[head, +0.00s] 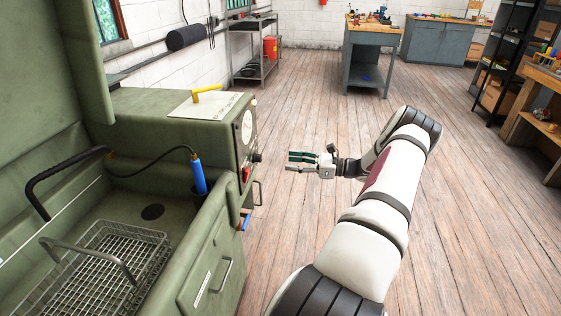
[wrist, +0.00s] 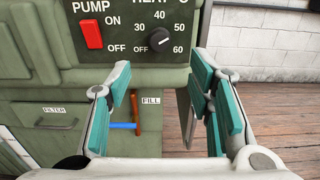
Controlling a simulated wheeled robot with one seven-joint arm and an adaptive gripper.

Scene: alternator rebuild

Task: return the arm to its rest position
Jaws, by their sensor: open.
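My gripper (head: 303,160) is held out over the open wooden floor to the right of the green parts washer (head: 165,205) in the head view. In the wrist view, its teal-padded fingers (wrist: 162,110) are spread wide apart with nothing between them. Beyond them is the washer's front panel, with a red pump switch (wrist: 91,34) and a black heat knob (wrist: 160,40). My arm reaches from the bottom of the head view up to a bend at the right, and the gripper points left toward the washer.
A grey workbench (head: 370,55), a metal shelf cart (head: 252,50) and a wooden bench (head: 540,85) stand farther off. The floor between is clear.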

